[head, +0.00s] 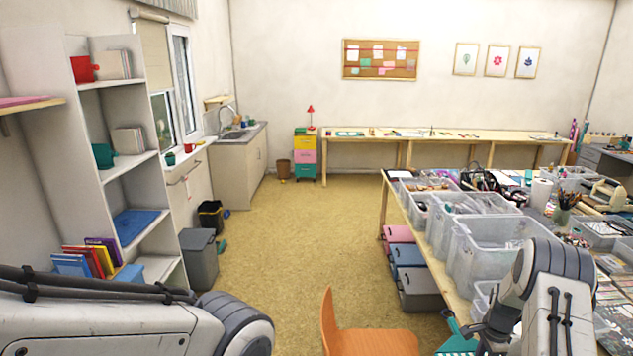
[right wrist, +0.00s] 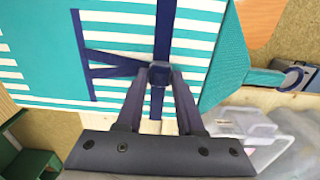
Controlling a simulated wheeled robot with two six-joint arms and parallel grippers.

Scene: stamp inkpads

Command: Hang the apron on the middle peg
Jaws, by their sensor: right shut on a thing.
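The apron (right wrist: 205,60) is teal with white stripes and has dark navy straps. It fills much of the right wrist view. My right gripper (right wrist: 158,75) is shut on it where navy straps meet. In the head view only a small teal part of the apron (head: 458,340) shows at the bottom, beside my right arm. My right gripper's fingertips cannot be made out there. My left arm crosses the bottom left of the head view, but its gripper is out of frame. No peg can be made out in either view.
An orange chair (head: 365,342) stands at the bottom centre. A long table with clear plastic bins (head: 490,262) is on the right, with lidded boxes (head: 420,288) below. White shelves (head: 125,165) stand on the left. The floor (head: 300,240) between is open.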

